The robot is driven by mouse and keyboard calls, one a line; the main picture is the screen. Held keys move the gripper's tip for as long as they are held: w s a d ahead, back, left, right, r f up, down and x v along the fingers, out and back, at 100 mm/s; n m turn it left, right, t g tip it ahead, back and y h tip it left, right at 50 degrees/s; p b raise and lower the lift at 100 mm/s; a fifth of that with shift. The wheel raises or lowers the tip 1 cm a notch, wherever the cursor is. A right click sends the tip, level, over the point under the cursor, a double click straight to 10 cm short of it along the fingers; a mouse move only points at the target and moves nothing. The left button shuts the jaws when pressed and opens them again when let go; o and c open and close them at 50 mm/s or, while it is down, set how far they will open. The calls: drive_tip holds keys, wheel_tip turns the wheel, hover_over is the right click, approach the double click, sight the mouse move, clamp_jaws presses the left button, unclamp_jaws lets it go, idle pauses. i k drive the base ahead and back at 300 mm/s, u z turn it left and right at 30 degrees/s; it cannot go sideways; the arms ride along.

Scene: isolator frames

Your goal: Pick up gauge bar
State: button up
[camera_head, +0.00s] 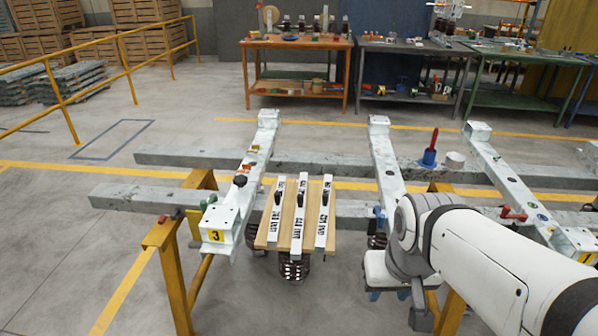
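Three white gauge bars with black print and black knobs lie side by side on a wooden board: a left bar (275,213), a middle bar (299,222) and a right bar (323,222). The board (312,197) rests across the grey beams, between two pale frame members. My white arm comes in from the lower right. My gripper (386,295) is at the arm's end, right of the board and apart from the bars. Its fingers are small and partly hidden, so I cannot tell whether they are open.
The pale frame member marked 3 (235,200) stands left of the board. Yellow trestles (165,235) carry long grey beams (130,198). A blue holder with a red handle (430,152) and a white cup (455,160) stand on the rear beam. Workbenches (297,42) line the back.

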sight(272, 239)
drive_tip(key=u, duration=0.05)
drive_tip(key=i, duration=1)
drive_tip(key=z, duration=0.05)
